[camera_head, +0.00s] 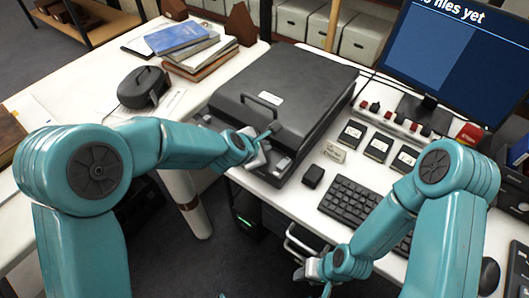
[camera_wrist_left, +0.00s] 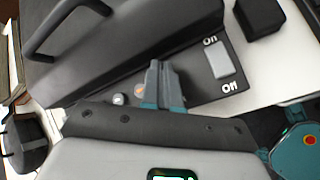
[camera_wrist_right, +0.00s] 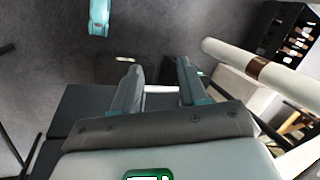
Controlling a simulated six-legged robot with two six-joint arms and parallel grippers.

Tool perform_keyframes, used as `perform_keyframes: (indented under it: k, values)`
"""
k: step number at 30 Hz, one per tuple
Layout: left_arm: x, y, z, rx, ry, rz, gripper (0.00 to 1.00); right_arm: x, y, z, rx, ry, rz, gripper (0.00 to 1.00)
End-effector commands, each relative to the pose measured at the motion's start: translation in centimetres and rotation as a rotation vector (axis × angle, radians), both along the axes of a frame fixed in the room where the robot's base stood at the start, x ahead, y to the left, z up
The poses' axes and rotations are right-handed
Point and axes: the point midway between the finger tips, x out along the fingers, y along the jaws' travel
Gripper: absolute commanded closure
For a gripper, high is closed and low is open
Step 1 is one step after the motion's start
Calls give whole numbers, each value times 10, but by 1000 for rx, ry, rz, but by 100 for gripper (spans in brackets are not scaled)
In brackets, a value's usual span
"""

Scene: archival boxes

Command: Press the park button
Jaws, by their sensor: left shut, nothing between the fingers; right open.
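The dark grey scanner (camera_head: 310,85), with a handle on its lid, stands on the white table. Its front panel carries a grey On/Off rocker switch (camera_wrist_left: 219,59), a small orange-marked button (camera_wrist_left: 139,92) and a small silver button (camera_wrist_left: 118,99). I cannot read a park label on either button. My left gripper (camera_head: 268,137) is shut and empty over the front panel; in the left wrist view its fingertips (camera_wrist_left: 161,70) are between the orange-marked button and the rocker switch. Contact cannot be told. My right gripper (camera_wrist_right: 158,78) is open and empty, low over the floor before the desk.
A keyboard (camera_head: 351,201), a small black block (camera_head: 313,176), labelled dark pads (camera_head: 378,147) and a monitor (camera_head: 455,60) are to the scanner's right. Books (camera_head: 187,42) and a black round device (camera_head: 143,87) lie on the left table.

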Motion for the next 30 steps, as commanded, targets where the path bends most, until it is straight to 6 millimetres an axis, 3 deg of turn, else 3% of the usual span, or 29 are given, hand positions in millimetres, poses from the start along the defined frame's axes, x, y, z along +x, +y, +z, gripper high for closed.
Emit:
perform_keyframes:
  k: [30]
  values:
    - [0,0,-8,-1,0,1,100,0,0,-8,0,0,0,57]
